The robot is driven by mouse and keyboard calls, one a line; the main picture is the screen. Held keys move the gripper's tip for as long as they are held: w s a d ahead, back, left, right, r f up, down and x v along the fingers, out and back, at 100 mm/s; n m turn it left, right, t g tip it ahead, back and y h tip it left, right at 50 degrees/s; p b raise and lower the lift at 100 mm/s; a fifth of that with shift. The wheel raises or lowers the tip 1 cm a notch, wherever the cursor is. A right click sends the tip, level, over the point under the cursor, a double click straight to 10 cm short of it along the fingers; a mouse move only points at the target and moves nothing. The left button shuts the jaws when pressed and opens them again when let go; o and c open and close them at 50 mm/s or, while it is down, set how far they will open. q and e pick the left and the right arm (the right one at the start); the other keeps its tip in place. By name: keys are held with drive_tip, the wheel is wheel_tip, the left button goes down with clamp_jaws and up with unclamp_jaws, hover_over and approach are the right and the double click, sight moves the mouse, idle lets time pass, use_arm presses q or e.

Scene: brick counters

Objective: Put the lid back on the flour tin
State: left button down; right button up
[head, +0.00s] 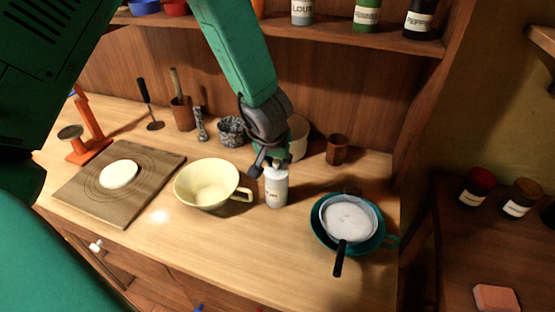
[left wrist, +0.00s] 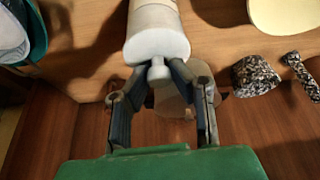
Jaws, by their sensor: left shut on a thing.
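The flour tin (head: 276,190) is a pale cylinder with a small label, standing upright on the wooden counter right of the cream bowl. In the left wrist view the tin's body (left wrist: 153,17) shows beyond its white round lid (left wrist: 157,48). My left gripper (head: 266,163) is above the tin; in the left wrist view its two fingers (left wrist: 158,76) are shut on the lid's knob. The lid lies over the tin's top, level with it; I cannot tell whether it is fully seated. My right gripper is not in view.
A cream bowl (head: 192,187) with a handle stands close left of the tin. A teal pan (head: 322,236) with a sieve of white powder (head: 348,217) is at right.

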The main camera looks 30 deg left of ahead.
use_arm(q)
drive_tip(key=c, duration=0.9)
unclamp_jaws()
drive_tip(key=shift+o, duration=0.2)
drive_tip(key=shift+r+p, duration=1.45)
drive_tip(key=shift+p, duration=0.15)
drive_tip(key=shift+r+p, duration=0.4)
drive_tip(key=shift+r, duration=1.2)
drive_tip(key=shift+d+r, duration=0.1)
drive_tip(key=shift+r, duration=0.45)
